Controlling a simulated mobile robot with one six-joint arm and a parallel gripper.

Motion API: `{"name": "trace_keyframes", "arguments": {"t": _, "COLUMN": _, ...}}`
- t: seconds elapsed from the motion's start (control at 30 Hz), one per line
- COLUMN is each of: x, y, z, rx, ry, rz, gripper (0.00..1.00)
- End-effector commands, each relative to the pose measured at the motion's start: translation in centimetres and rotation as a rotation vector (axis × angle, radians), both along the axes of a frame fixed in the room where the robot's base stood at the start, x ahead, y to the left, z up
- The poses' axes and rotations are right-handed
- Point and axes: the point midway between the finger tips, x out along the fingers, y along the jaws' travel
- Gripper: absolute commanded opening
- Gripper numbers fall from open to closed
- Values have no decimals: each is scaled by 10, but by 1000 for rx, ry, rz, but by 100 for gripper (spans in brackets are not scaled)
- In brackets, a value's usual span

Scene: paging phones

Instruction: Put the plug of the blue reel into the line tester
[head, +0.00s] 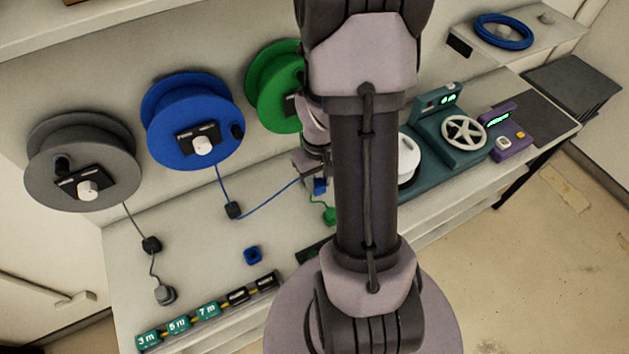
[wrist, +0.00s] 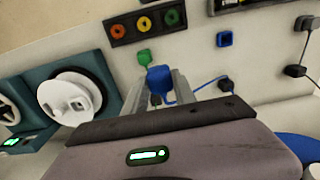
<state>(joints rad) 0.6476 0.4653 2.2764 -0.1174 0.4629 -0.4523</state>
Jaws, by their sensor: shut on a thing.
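My gripper (head: 316,174) is shut on the blue plug (head: 320,187), above the bench. In the wrist view the plug (wrist: 160,78) sits between the two fingers (wrist: 159,92). Its blue cable runs left through a black guide (head: 233,210) up to the blue reel (head: 190,125) on the wall. No device is clearly marked as the line tester. A purple box (head: 508,136) with a green display and buttons stands at the right. A dark panel (wrist: 147,22) with orange, yellow and green rings shows in the wrist view; my arm mostly hides it in the head view.
The green plug (head: 330,215) is close below my gripper. A blue square socket piece (head: 252,254) lies on the bench. The grey plug (head: 165,294) is at the left. A teal machine (head: 440,160) with a white drum (wrist: 70,98) and handwheel stands right of my arm.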

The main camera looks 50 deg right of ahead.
Motion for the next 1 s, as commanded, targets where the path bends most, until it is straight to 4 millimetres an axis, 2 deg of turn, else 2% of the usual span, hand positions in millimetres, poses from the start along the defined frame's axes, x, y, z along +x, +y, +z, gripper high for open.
{"name": "trace_keyframes", "arguments": {"t": 1.0, "x": -62, "y": -158, "z": 1, "rx": -1, "ry": 0, "rz": -5, "gripper": 3}}
